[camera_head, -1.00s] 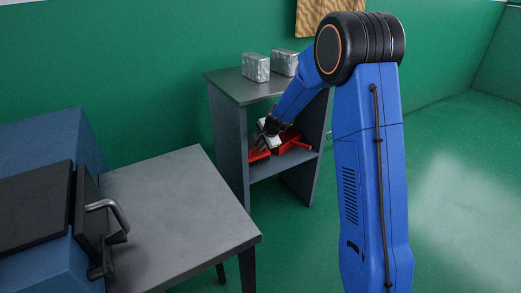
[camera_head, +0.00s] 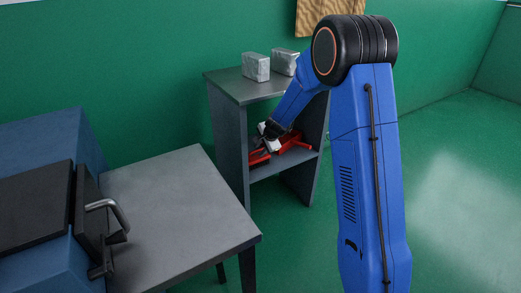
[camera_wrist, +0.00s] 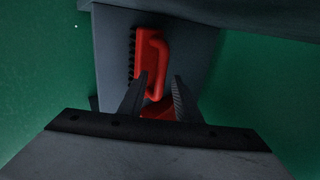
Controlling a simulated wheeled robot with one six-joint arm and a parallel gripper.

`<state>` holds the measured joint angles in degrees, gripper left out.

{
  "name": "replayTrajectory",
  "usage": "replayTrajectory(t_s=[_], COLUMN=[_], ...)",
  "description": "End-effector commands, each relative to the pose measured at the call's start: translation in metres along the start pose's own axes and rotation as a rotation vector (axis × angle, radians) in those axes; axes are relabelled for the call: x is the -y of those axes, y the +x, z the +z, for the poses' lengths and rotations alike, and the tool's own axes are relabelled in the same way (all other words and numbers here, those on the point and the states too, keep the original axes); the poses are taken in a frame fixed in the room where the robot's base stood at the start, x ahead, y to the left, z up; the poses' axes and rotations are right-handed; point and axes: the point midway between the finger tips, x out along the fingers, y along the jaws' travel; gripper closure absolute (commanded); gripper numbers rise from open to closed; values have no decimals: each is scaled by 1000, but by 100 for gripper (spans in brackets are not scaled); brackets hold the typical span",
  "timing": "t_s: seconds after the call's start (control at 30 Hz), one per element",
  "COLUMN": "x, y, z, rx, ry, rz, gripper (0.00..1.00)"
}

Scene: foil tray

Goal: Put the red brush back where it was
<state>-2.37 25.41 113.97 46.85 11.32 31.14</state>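The red brush (camera_wrist: 152,60), with a looped handle and a row of black bristles along its left side, lies on the grey shelf board in the wrist view. In the head view the brush (camera_head: 258,158) is at the left of the lower shelf, partly hidden by my gripper. My gripper (camera_wrist: 161,78) is open. Its fingertips stand apart around the near part of the handle, with a clear gap on the right. I cannot tell whether the left finger touches the brush. In the head view my gripper (camera_head: 268,137) reaches into the shelf opening.
The grey shelf unit (camera_head: 228,130) has side walls and a top board close around my gripper. Another red object (camera_head: 298,142) lies to the right on the lower shelf. Two silvery blocks (camera_head: 256,67) stand on top. A grey table (camera_head: 175,205) stands at front left.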

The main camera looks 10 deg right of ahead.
Motion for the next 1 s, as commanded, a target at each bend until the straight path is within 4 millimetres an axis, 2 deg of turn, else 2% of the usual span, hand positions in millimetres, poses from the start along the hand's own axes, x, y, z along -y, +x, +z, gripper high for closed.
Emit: replayTrajectory(t_s=[0.17,0.7,1.0], x=[2,2,2], y=[-7,-91,-119], z=[0,0,0], rx=[0,-1,0], ry=[0,0,0], rz=[-2,-3,-1], gripper=[69,69,69])
